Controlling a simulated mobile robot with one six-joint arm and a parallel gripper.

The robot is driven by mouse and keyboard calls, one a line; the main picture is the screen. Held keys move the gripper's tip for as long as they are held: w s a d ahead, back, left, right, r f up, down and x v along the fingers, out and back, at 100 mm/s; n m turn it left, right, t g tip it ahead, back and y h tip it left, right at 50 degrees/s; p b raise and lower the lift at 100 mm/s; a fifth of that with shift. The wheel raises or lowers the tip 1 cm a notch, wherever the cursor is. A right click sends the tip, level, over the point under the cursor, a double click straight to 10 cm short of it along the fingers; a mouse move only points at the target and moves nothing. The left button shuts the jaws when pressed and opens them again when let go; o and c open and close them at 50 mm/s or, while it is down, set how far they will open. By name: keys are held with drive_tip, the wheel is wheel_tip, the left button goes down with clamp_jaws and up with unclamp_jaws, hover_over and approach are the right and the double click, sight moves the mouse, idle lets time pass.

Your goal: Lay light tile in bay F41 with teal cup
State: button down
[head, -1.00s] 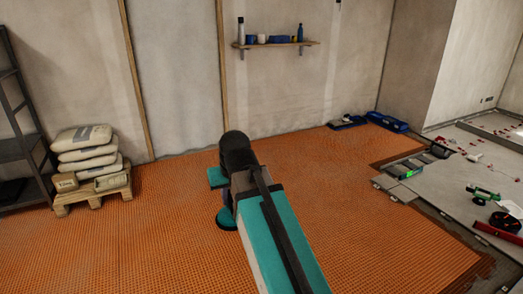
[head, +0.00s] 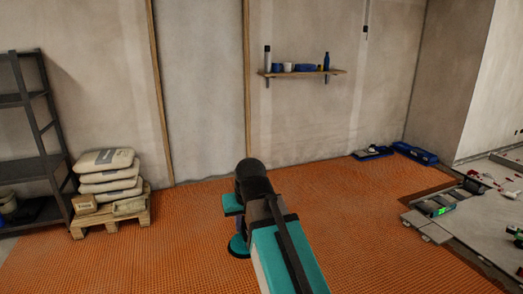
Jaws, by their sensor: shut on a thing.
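My gripper (head: 239,226) is mostly hidden behind my own arm near the middle of the head view. It is shut on the teal cup (head: 239,249), whose round teal disc shows low at the left of the arm, over the orange matting. I see no tile under the cup. A light tile cannot be told for certain in this view. Grey laid tiling (head: 490,222) lies at the right edge. No label for bay F41 can be read.
Orange matting (head: 130,255) covers most of the floor. A pallet (head: 110,218) with stacked bags (head: 108,176) and dark shelving (head: 37,130) stand at left. A wall shelf (head: 300,72) holds small items. Blue trays (head: 415,153) lie by the back wall. Tools lie on the grey tiling.

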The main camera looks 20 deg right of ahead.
drive_tip(key=s+d+f+m+g+h+b, duration=0.1)
drive_tip(key=s+d+f+m+h+b, duration=0.3)
drive_tip(key=d+f, duration=0.85)
drive_tip(key=s+d+f+m+g+y+b, duration=0.1)
drive_tip(key=s+d+f+m+g+b, duration=0.1)
drive_tip(key=d+f+m+b, duration=0.8)
drive_tip(key=s+d+f+m+g+h+b, duration=0.15)
drive_tip(key=s+d+f+m, duration=0.25)
drive_tip(key=d+f, duration=1.05)
drive_tip(key=s+d+f+m+g+y+b, duration=0.1)
drive_tip(key=s+d+f+m+b, duration=0.4)
drive_tip(key=s+f, duration=0.6)
drive_tip(key=s+d+f+m+g+y+b, duration=0.2)
drive_tip(key=s+d+f+m+b, duration=0.4)
drive_tip(key=s+f, duration=0.6)
drive_tip(key=s+d+f+m+g+y+b, duration=0.1)
drive_tip(key=s+d+f+m+b, duration=0.4)
drive_tip(key=s+d+f, duration=0.4)
wheel_tip(320, 180, down, 4)
drive_tip(key=shift+s+d+f+m, duration=0.25)
drive_tip(key=shift+s+m, duration=0.55)
drive_tip(key=shift+s, duration=0.35)
drive_tip(key=shift+f+g+b, duration=0.1)
drive_tip(key=shift+g+b, duration=0.15)
drive_tip(key=shift+b, duration=0.1)
wheel_tip(320, 180, down, 6)
drive_tip(key=b, duration=0.4)
drive_tip(key=shift+f, duration=0.15)
